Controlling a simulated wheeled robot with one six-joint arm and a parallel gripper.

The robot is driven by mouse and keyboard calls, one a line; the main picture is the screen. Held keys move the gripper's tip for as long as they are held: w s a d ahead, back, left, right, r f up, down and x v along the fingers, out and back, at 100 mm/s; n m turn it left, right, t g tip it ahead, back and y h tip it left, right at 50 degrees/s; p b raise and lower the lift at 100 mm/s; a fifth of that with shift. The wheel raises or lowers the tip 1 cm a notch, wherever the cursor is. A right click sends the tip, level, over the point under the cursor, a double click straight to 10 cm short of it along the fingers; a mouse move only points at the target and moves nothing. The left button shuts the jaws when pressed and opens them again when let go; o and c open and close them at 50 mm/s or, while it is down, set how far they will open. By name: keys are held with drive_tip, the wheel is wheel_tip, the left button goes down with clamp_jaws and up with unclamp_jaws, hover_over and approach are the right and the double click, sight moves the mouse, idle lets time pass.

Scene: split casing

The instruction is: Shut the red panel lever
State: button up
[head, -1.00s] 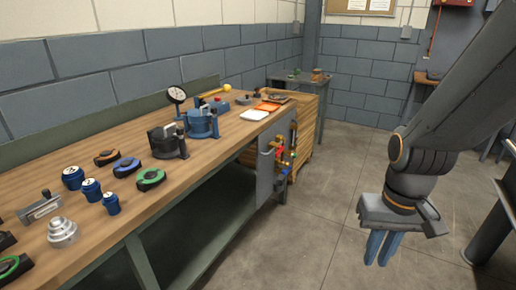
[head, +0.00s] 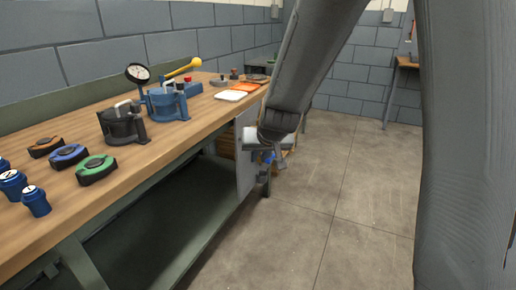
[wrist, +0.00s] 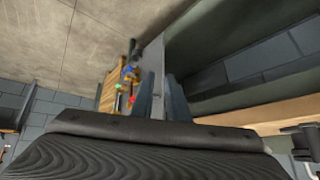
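The grey panel (head: 244,165) hangs at the right end of the workbench, and it also shows in the wrist view (wrist: 154,60). In the wrist view small coloured fittings stick out from its left side; a small red part (wrist: 132,99) among them may be the red lever, but its position is too small to read. My gripper (wrist: 160,85) has its two fingers apart with nothing seen between them but the panel behind. In the head view my gripper (head: 270,158) is in front of the panel and hides the fittings, including any red lever.
The wooden bench (head: 160,160) carries a dark clamped pot (head: 122,125), a blue one (head: 166,104), a dial gauge (head: 138,73) and several pucks along its front. A wooden crate (wrist: 113,88) stands beyond the panel. The floor (head: 320,200) right of the bench is clear.

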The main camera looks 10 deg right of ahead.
drive_tip(key=w+f+m+t+h+b, duration=0.15)
drive_tip(key=w+b, duration=0.25)
drive_tip(key=w, duration=0.4)
drive_tip(key=w+f+t+h+b, duration=0.1)
drive_tip(key=w+f+t+b, duration=0.2)
drive_tip(key=w+b, duration=0.35)
drive_tip(key=shift+w+d+f+m+t+h+b, duration=0.4)
drive_tip(key=shift+w+d+f+m+h+b, duration=0.8)
drive_tip(key=shift+w+b, duration=1.3)
drive_tip(key=shift+w+d+f+m+t+h+b, duration=0.45)
drive_tip(key=shift+w+d+h+b, duration=0.9)
drive_tip(key=shift+w, duration=1.95)
drive_tip(key=shift+w+d+f+m+t+h+b, duration=0.3)
drive_tip(key=shift+w+d+f+m+h+b, duration=0.6)
drive_tip(key=shift+w+h+b, duration=1.35)
drive_tip(key=shift+w+a+f+y, duration=0.1)
drive_tip(key=shift+w+a+y, duration=0.15)
drive_tip(key=shift+w+y, duration=0.3)
drive_tip(key=shift+w, duration=0.1)
clamp_jaws()
